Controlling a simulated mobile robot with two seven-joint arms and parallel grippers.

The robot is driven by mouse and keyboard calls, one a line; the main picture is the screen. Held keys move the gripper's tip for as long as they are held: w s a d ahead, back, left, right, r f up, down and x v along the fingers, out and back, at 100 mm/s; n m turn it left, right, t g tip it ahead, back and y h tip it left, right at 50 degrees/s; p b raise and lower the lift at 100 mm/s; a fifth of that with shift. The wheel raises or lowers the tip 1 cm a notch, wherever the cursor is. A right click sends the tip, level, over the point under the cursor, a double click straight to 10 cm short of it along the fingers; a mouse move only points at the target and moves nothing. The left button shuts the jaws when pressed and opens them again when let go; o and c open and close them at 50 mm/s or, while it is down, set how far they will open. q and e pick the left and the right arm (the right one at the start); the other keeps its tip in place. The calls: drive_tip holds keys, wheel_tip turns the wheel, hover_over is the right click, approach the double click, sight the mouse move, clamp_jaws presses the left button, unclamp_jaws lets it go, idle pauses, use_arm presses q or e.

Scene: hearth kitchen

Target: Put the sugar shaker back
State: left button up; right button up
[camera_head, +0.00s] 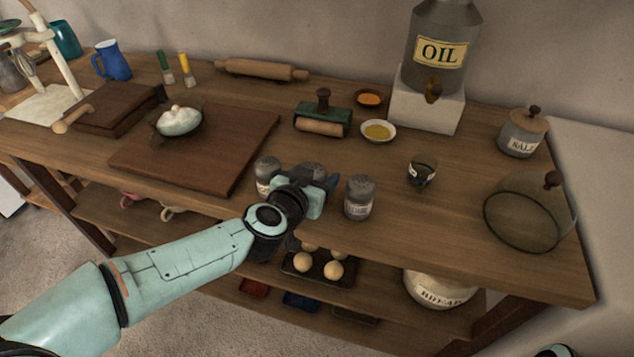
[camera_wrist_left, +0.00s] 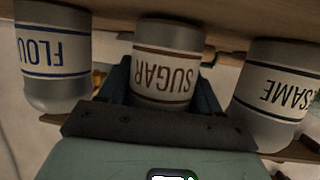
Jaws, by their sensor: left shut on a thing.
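The sugar shaker (camera_wrist_left: 163,75) is a grey cylinder with a pale band reading SUGAR, seen upside down in the left wrist view. My left gripper (camera_head: 314,192) is shut on it near the table's front edge. In the head view only the grey top of the sugar shaker (camera_head: 314,171) shows behind the gripper. The flour shaker (camera_head: 266,172) stands to its left and the sesame shaker (camera_head: 359,197) to its right, with gaps between. I cannot tell whether the sugar shaker's base touches the table. My right gripper is not in view.
A wooden board (camera_head: 200,155) with a bowl of white stuff (camera_head: 179,121) lies left. A green roller tool (camera_head: 323,117), a yellow-filled dish (camera_head: 379,131), a small dark glass (camera_head: 421,172) and a glass dome (camera_head: 525,215) stand behind and right. A shelf below holds an egg tray (camera_head: 318,270).

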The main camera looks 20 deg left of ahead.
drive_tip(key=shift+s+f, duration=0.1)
use_arm(q)
drive_tip(key=shift+f, duration=0.15)
drive_tip(key=o, duration=1.1)
drive_tip(key=shift+o, duration=0.2)
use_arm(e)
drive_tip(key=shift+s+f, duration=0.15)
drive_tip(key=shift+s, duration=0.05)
